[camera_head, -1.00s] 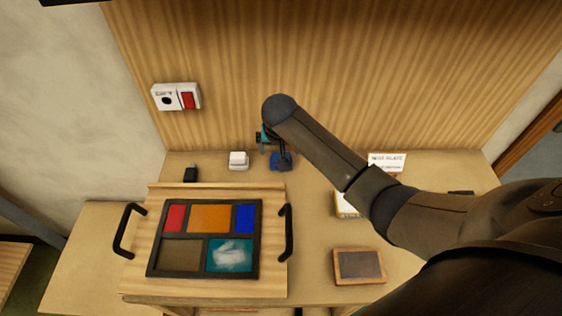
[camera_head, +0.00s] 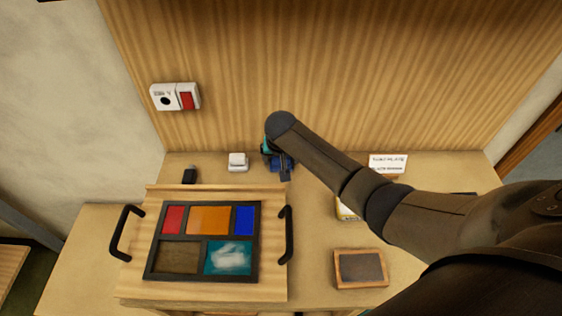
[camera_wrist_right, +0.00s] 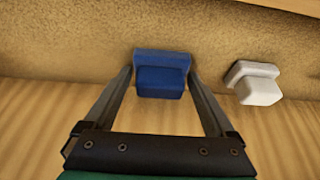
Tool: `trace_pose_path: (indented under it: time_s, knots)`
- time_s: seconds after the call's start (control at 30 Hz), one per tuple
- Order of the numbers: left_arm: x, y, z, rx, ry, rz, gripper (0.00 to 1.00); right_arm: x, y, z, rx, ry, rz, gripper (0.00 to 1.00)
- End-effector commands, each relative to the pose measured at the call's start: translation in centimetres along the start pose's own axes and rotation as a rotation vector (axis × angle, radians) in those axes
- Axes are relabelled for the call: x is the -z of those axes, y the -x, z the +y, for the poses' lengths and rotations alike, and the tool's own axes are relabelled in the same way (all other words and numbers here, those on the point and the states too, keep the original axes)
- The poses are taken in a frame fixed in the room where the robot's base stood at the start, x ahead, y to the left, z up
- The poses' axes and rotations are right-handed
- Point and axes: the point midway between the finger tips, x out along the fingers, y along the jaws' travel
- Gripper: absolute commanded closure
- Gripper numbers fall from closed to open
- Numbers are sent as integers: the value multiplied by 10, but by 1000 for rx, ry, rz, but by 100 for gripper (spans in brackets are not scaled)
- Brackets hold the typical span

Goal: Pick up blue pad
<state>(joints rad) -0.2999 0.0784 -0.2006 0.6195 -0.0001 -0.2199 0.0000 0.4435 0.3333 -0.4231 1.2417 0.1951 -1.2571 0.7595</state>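The blue pad (camera_head: 274,161) is a small block with a raised grip, at the back of the table below the wooden back wall. In the right wrist view the blue pad (camera_wrist_right: 161,78) lies straight ahead, between and just past the tips of my right gripper (camera_wrist_right: 160,76). The fingers are apart, one on each side of the pad, with no clear grip on it. In the head view my right gripper (camera_head: 284,164) is over the pad and partly hides it. My left gripper is out of view.
A white pad (camera_head: 238,162) stands left of the blue one and also shows in the wrist view (camera_wrist_right: 256,84). The leaded panel (camera_head: 203,241) with black handles is in front. A framed dark block (camera_head: 360,268) and a label card (camera_head: 388,163) are at right.

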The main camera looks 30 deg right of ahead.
Motion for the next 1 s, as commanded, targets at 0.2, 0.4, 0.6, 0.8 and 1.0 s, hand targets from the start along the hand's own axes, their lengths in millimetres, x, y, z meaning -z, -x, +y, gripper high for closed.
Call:
trace_pose_path:
  time_s: [0.2, 0.4, 0.6, 0.8, 1.0]
  knots:
    - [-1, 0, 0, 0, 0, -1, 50, 0, 0, 0, 0, 0, 0, 36]
    - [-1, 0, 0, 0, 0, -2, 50, 0, 0, 0, -1, 0, 0, 58]
    - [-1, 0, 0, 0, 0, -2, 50, 0, 0, 0, -1, 0, 0, 75]
    - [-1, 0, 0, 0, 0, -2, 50, 0, 1, 0, -1, 0, 0, 75]
    - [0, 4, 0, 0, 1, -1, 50, 6, 12, 0, 1, -1, 2, 75]
